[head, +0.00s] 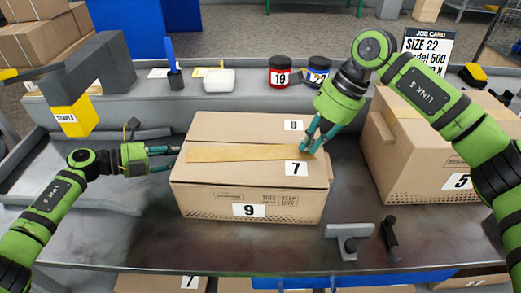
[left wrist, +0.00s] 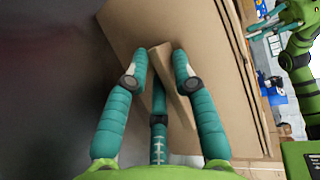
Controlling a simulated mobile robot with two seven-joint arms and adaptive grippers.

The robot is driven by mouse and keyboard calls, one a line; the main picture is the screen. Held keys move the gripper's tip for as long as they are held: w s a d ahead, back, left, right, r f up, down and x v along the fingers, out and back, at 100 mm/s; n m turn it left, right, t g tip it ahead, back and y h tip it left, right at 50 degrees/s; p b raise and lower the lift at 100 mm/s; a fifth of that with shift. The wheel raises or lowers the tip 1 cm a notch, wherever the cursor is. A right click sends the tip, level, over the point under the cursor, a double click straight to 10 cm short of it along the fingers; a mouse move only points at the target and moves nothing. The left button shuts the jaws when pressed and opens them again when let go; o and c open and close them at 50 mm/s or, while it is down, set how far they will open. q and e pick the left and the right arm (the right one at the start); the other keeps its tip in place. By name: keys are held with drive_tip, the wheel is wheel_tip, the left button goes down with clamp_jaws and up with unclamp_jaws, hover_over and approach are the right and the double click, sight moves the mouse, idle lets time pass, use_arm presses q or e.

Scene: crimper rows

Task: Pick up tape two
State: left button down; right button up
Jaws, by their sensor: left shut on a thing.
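A long tan tape strip (head: 240,153) lies across the top of a cardboard box (head: 200,195) labelled 8, 7 and 9. My left gripper (head: 175,159) is at the box's left edge, by the strip's left end. In the left wrist view, my left gripper's fingers (left wrist: 160,78) are closed around a tan folded piece (left wrist: 172,80), which looks like the strip's end. My right gripper (head: 308,152) points down at the strip's right end, beside the 7 label. Whether its fingers pinch the strip is unclear. No label reading two shows on the strip.
Another box (head: 410,165) labelled 5 stands at the right, beneath my right arm. Jars (head: 282,72) marked 19 and 22 stand on the back ledge. A yellow dispenser (head: 75,117) is at the left. A metal bracket (head: 348,240) and black tool (head: 390,238) lie in front.

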clamp_jaws()
drive_tip(key=shift+r, duration=0.15)
wheel_tip(320, 180, up, 10)
idle(0.4)
